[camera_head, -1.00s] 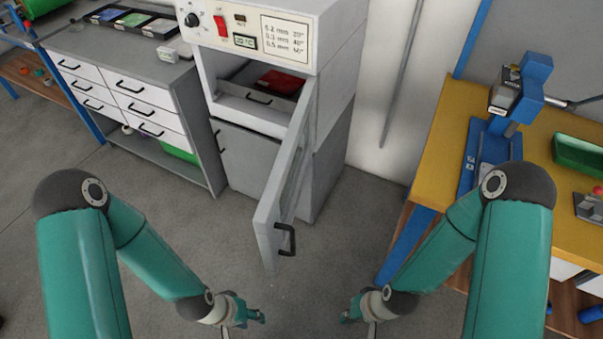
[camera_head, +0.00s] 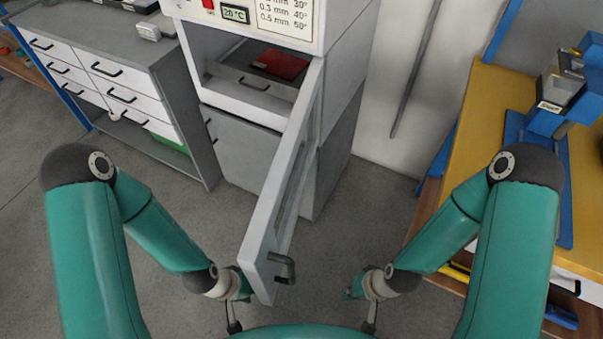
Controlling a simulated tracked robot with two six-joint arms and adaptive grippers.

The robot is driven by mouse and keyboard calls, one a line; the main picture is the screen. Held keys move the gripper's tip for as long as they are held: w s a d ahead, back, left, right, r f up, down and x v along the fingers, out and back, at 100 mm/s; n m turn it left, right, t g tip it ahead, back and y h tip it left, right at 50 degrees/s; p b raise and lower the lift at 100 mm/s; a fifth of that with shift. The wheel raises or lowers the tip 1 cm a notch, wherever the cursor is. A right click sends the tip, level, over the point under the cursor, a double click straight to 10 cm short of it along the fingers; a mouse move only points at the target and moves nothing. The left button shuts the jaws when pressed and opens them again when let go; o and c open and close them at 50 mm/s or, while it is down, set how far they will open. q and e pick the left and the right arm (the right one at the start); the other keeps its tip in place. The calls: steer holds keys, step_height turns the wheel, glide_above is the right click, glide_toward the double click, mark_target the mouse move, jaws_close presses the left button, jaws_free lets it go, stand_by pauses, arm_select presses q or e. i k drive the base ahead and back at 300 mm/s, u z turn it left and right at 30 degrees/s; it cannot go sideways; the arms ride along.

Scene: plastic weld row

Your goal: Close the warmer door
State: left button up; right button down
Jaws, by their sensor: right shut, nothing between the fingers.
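The warmer (camera_head: 338,85) is a light grey cabinet at the top centre. Its door (camera_head: 262,227) stands wide open, swung out toward me, with a dark handle (camera_head: 283,268) near its free end. Inside the open chamber is a grey drawer (camera_head: 236,87) with a red item (camera_head: 279,64) in it. My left gripper (camera_head: 245,291) is low in the picture, close to the left of the door's free end; whether it touches cannot be told, nor its finger opening. My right gripper (camera_head: 350,292) is shut and empty, to the right of the handle and apart from it.
A grey drawer cabinet (camera_head: 185,80) with white fronts stands left of the warmer. A yellow-topped workbench (camera_head: 480,130) with a blue press (camera_head: 565,95) is on the right. Bare grey floor (camera_head: 345,225) lies between the door and the bench.

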mark_target(262, 258)
steer(key=u, duration=0.1)
steer(key=k, duration=1.2)
steer(key=z, duration=0.05)
steer(key=i, duration=0.75)
steer(key=z, duration=0.3)
